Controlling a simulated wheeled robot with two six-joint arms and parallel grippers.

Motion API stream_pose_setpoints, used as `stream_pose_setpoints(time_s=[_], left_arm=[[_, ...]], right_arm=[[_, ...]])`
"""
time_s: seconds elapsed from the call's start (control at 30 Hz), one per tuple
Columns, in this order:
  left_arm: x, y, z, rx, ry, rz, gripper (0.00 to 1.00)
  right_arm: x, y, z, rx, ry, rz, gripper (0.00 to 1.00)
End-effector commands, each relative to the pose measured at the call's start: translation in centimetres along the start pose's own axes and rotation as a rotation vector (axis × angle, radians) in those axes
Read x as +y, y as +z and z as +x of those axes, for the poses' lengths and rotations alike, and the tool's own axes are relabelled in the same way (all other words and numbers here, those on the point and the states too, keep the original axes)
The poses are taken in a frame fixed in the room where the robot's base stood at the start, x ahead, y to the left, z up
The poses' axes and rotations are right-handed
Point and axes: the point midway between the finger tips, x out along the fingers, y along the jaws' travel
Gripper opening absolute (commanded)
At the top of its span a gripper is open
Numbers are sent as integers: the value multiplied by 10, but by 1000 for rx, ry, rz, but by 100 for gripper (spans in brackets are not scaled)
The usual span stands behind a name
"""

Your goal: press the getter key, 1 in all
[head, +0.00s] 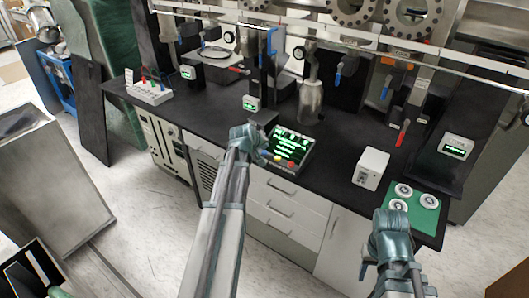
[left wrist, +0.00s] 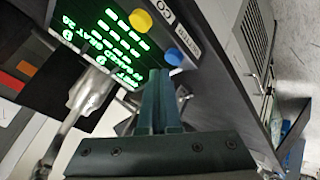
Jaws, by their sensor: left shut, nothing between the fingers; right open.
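A console (head: 290,150) with a lit green-text screen stands at the front of the black bench. In the head view it shows a yellow key (head: 278,158) and a red key (head: 291,165) below the screen. The left wrist view shows the yellow key (left wrist: 140,20) and a blue key (left wrist: 173,57). My right gripper (head: 387,240) is open, near the bench's front right.
A white box (head: 371,168) and a green mat (head: 425,213) with white round flanges lie on the right of the bench. A metal cylinder (head: 310,103) hangs behind the console. A rack (head: 149,92) stands at left. Bare bench (head: 335,150) lies right of the console.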

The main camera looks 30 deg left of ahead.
Motion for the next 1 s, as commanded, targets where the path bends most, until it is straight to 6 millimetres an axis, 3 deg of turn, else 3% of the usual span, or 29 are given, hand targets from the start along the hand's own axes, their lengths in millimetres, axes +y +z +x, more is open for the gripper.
stream_pose_setpoints(time_s=[1.0], left_arm=[[-5, 5, 6, 0, 0, 0, 0]], right_arm=[[-1, 0, 9, 0, 0, 0, 48]])
